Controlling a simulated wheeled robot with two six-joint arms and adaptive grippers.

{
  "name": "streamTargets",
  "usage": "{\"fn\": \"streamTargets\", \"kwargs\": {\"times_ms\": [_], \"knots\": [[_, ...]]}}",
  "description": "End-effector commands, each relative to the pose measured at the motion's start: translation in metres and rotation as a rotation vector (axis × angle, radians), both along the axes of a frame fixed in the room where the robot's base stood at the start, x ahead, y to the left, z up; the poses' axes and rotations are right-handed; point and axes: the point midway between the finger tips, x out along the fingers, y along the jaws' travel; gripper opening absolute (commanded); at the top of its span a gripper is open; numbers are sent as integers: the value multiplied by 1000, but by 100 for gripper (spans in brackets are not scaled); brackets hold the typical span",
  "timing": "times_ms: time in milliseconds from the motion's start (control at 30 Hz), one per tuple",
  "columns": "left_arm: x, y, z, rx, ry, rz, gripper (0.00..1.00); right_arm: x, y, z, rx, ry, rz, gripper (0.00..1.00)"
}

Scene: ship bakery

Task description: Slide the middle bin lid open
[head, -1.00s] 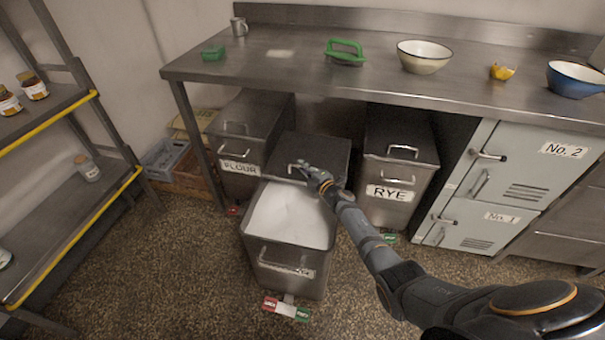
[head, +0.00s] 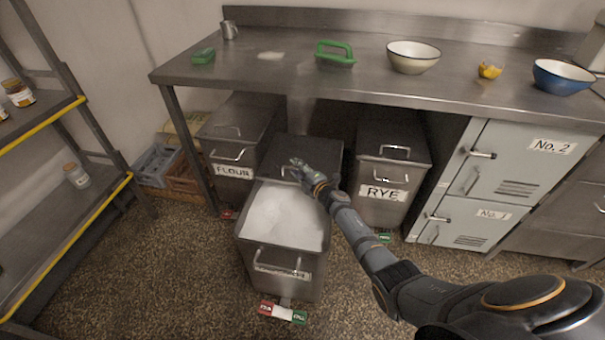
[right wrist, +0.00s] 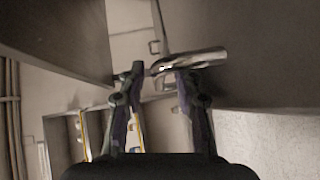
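The middle bin (head: 280,283) stands pulled out on the floor between the FLOUR and RYE bins, with white powder showing in its open front part. Its dark lid (head: 312,152) covers the rear part, with a metal handle at its front edge. My right gripper (head: 299,170) is at this handle. In the right wrist view the fingers (right wrist: 158,80) are spread apart. The lid handle (right wrist: 205,60) lies at the fingertips, its end showing in the gap and the right finger overlapping it. Whether they touch I cannot tell. My left gripper is not in view.
The FLOUR bin (head: 233,172) and RYE bin (head: 381,194) stand closed on either side. The steel counter (head: 300,82) overhangs the lid's rear. Grey lockers (head: 515,150) stand at right, a shelf rack (head: 75,215) at left. A red-white-green block (head: 283,312) lies before the bin.

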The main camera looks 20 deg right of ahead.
Motion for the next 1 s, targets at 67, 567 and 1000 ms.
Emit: {"fn": "streamTargets", "kwargs": {"times_ms": [67,567,1000], "knots": [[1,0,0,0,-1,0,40,-8,-2,-1,-2,2,1,34],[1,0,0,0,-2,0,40,-103,-22,12,-2,2,0,34],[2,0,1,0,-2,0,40,-114,-23,15,0,1,-1,34]]}}
